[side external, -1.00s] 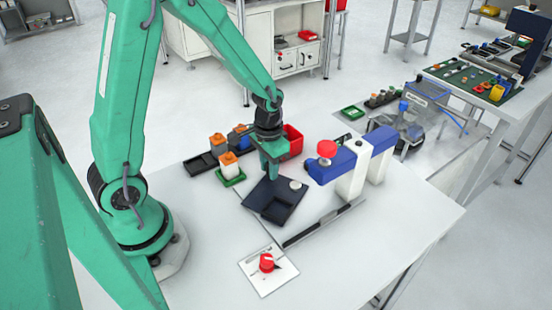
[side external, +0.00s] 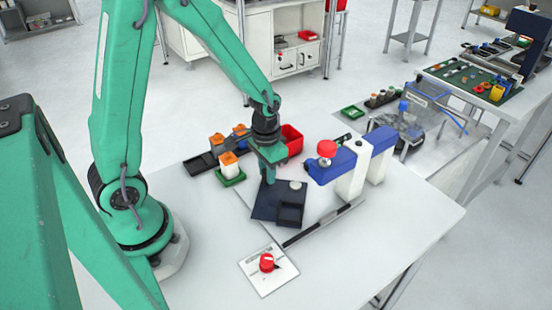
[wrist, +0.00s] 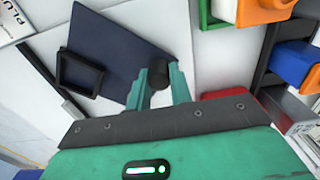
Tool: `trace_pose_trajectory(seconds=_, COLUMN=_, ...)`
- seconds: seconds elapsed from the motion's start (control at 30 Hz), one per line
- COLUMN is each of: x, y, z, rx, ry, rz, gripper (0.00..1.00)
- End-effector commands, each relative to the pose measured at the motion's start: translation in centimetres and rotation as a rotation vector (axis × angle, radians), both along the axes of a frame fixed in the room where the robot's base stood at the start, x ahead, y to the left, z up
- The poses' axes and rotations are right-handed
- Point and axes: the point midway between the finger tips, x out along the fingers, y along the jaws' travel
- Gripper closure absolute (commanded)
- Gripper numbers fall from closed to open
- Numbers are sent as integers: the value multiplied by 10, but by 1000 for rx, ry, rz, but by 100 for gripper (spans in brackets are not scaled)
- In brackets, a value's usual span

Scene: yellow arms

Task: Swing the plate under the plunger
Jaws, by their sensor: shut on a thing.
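The dark navy plate (side external: 266,208) lies flat on the white table, with a square raised frame (side external: 291,214) at its near right corner. A pale round disc (side external: 295,185) shows at its far right corner. My gripper (side external: 270,181) is at the plate's far edge. In the wrist view my gripper (wrist: 158,86) is shut on a black knob (wrist: 149,82) at the edge of the plate (wrist: 115,50).
A dark rail (side external: 310,228) runs along the table in front of the plate. A red bin (side external: 292,140) and orange-topped containers (side external: 229,163) stand behind. The front right of the table is clear.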

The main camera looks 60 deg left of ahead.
Motion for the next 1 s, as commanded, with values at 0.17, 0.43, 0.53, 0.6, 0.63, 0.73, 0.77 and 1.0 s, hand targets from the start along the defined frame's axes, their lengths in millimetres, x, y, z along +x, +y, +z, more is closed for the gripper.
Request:
trace_pose_trajectory(seconds=0.17, x=-1, y=0, z=0, rx=0, ry=4, rz=1, gripper=87)
trace_pose_trajectory(seconds=0.43, x=-4, y=-2, z=0, rx=0, ry=7, rz=1, gripper=87)
trace_pose_trajectory(seconds=0.53, x=-7, y=-4, z=0, rx=0, ry=7, rz=0, gripper=87)
trace_pose_trajectory(seconds=0.6, x=-9, y=-6, z=-1, rx=0, ry=7, rz=0, gripper=87)
trace_pose_trajectory(seconds=0.63, x=-9, y=-7, z=-1, rx=0, ry=7, rz=0, gripper=87)
trace_pose_trajectory(seconds=0.73, x=-12, y=-10, z=-1, rx=0, ry=8, rz=0, gripper=86)
trace_pose_trajectory(seconds=0.77, x=-13, y=-11, z=-1, rx=0, ry=8, rz=0, gripper=87)
trace_pose_trajectory(seconds=1.0, x=-17, y=-14, z=-1, rx=0, ry=10, rz=1, gripper=86)
